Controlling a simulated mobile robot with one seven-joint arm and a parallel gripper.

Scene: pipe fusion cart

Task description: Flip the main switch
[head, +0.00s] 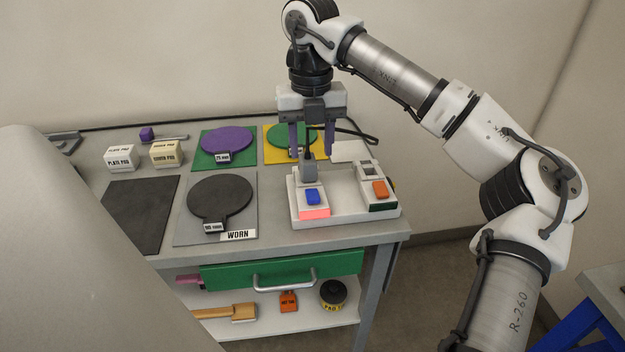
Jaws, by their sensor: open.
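A white control box (345,212) stands at the front right of the cart top. It carries a blue rocker switch (312,196) on the left, above a lit pink-red panel (314,212), and an orange rocker switch (380,189) on the right, above a dark green panel (383,206). I cannot tell from labels which is the main switch. A grey plug (309,171) with a dark cable stands upright at the box's left rear. My gripper (311,154) points down, open, with its purple fingers either side of the plug's upper part in this view. Contact cannot be judged.
Behind and left of the box lie a green disc on a yellow plate (269,153) and a purple disc on a green plate (205,150). A dark disc on a grey plate marked WORN (238,235) lies left. An empty socket (368,170) sits at the box's right rear.

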